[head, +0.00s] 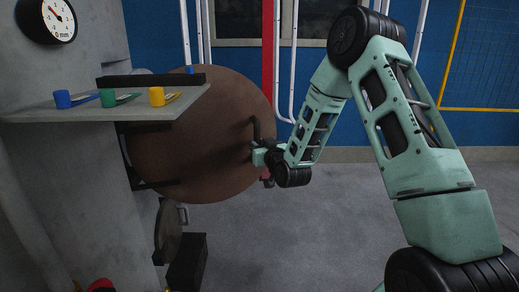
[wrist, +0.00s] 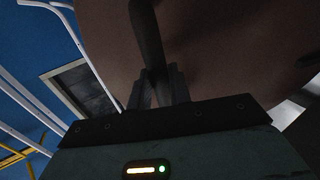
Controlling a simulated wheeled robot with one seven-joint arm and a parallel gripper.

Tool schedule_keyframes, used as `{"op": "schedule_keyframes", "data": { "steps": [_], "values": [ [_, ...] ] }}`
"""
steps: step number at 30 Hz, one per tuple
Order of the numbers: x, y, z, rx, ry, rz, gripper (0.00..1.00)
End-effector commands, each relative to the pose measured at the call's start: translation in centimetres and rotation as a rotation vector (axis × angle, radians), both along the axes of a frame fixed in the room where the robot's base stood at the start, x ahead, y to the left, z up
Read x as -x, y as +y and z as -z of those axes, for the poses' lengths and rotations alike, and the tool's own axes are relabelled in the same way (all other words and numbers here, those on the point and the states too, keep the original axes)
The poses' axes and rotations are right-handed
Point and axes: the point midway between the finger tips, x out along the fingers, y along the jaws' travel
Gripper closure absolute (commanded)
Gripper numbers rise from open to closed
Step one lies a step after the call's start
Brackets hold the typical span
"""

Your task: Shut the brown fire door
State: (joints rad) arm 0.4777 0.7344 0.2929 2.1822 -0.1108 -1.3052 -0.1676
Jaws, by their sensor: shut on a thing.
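The brown fire door (head: 195,145) is a large round panel. It stands open, swung out from the grey furnace wall on hinge straps at its left. A dark bar handle (head: 256,130) is on its right side. My gripper (head: 259,156) is at the lower part of this handle. In the wrist view the brown door (wrist: 225,50) fills the upper middle and right, and the dark handle (wrist: 147,40) runs down between the fingers of my gripper (wrist: 157,90). The fingers are shut on the handle. The door opening is hidden behind the door and shelf.
A grey shelf (head: 95,112) with blue, green and yellow cups juts out in front of the door's upper left. A gauge (head: 51,20) is on the wall. A black box (head: 188,262) and a small round hatch (head: 168,232) are below. The floor (head: 290,235) at centre is clear.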

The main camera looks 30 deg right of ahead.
Motion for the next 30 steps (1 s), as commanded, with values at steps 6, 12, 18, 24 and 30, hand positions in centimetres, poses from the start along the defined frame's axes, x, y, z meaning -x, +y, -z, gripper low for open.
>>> {"op": "schedule_keyframes", "data": {
  "steps": [6, 12, 18, 24, 30],
  "values": [
    [-2.2, -0.5, 0.2, -0.002, 0.001, -0.011, 1.0],
    [-4.0, -1.3, 0.2, -0.002, 0.001, -0.011, 1.0],
    [-4.6, -1.7, 0.1, -0.002, 0.003, -0.01, 1.0],
    [-4.6, -1.8, 0.1, -0.002, 0.003, -0.009, 0.77],
    [-4.6, -1.8, 0.1, -0.002, 0.002, -0.007, 0.55]
  ]
}}
